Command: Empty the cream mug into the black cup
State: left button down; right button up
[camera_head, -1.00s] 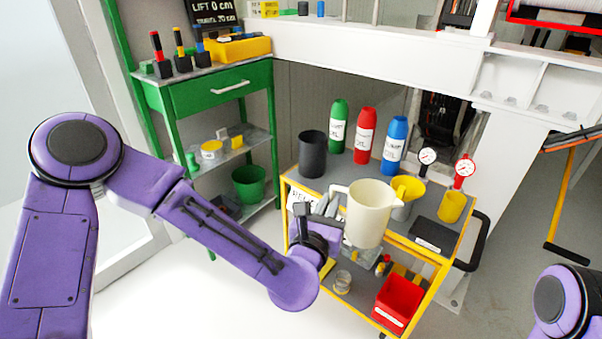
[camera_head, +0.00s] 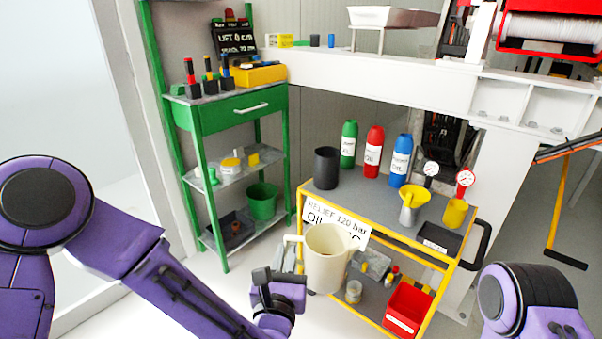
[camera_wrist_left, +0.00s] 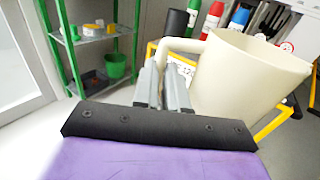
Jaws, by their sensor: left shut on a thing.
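The cream mug (camera_head: 327,262) is held upright in front of the yellow-framed cart, with something brownish just visible inside it. My left gripper (camera_head: 284,262) is shut on the mug's handle at its left side. In the left wrist view the gripper's fingers (camera_wrist_left: 166,88) meet the handle, and the mug (camera_wrist_left: 245,78) fills the right. The black cup (camera_head: 326,168) stands upright on the left end of the cart's top, behind the mug and apart from it. Its inside is too dark to tell. My right arm shows at the lower right, but its gripper is out of view.
The cart top (camera_head: 372,193) also holds green, red and blue bottles (camera_head: 373,152), a funnel (camera_head: 411,203), gauges and a yellow cup (camera_head: 455,213). A white beam (camera_head: 380,75) runs above and behind. A green shelf (camera_head: 240,118) stands left. Open floor lies between shelf and cart.

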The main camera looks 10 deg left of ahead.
aim_at(326, 161)
jog(key=z, duration=1)
jog(key=i, duration=0.55)
jog(key=u, duration=1.2)
jog(key=i, duration=0.5)
jog(key=z, duration=0.05)
jog(key=k, duration=0.5)
jog(key=u, duration=0.6)
